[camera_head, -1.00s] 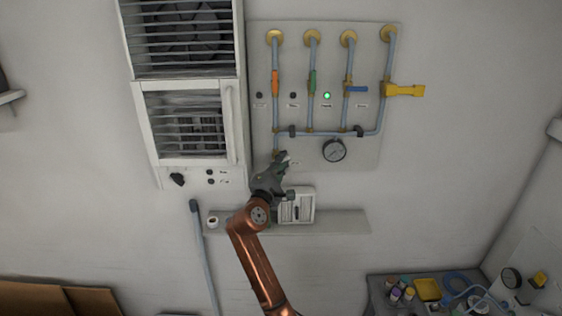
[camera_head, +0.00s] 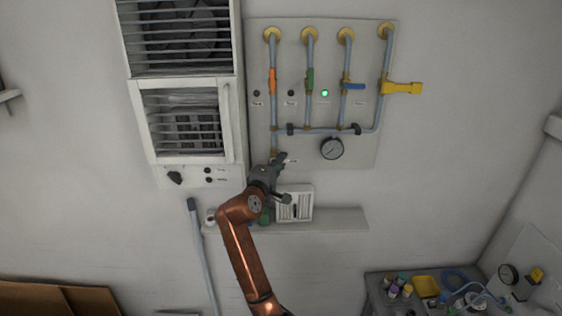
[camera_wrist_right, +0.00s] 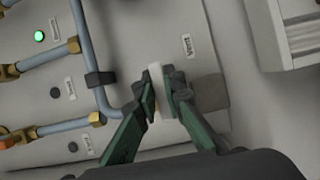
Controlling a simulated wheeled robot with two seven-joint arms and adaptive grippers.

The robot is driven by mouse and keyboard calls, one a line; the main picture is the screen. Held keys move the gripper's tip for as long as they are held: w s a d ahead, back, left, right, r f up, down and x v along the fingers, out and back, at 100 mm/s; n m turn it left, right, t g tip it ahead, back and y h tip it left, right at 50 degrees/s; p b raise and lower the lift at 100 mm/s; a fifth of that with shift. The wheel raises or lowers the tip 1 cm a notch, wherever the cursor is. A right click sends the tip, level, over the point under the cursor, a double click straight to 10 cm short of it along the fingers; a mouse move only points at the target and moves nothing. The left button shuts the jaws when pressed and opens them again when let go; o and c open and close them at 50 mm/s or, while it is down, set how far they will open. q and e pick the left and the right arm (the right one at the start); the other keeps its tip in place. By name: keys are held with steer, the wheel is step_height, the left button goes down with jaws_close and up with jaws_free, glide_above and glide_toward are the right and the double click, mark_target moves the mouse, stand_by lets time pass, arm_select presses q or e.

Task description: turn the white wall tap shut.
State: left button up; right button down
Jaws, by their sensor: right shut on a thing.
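The white wall tap's handle (camera_wrist_right: 156,88) shows in the right wrist view as a pale upright bar between my fingers. My right gripper (camera_wrist_right: 163,92), with green-sided fingers and dark tips, is shut on it. In the head view my right gripper (camera_head: 280,160) is at the lower left of the pipe panel, below the orange-handled pipe. The white handle cannot be made out there, as the gripper covers it. The tap's body is mostly hidden. My left gripper is in neither current view.
The panel (camera_head: 385,60) carries an orange handle (camera_head: 273,81), a green handle (camera_head: 310,79), a blue handle (camera_head: 353,86), a yellow handle (camera_head: 404,88) and a gauge (camera_head: 332,148). A white box (camera_head: 295,204) stands on the shelf (camera_head: 340,220) close beside my wrist. A louvred cabinet (camera_head: 232,120) is at left.

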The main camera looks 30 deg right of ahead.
steer(key=shift+f, duration=0.1)
steer(key=c, duration=2)
jaws_free()
steer(key=v, duration=1.2)
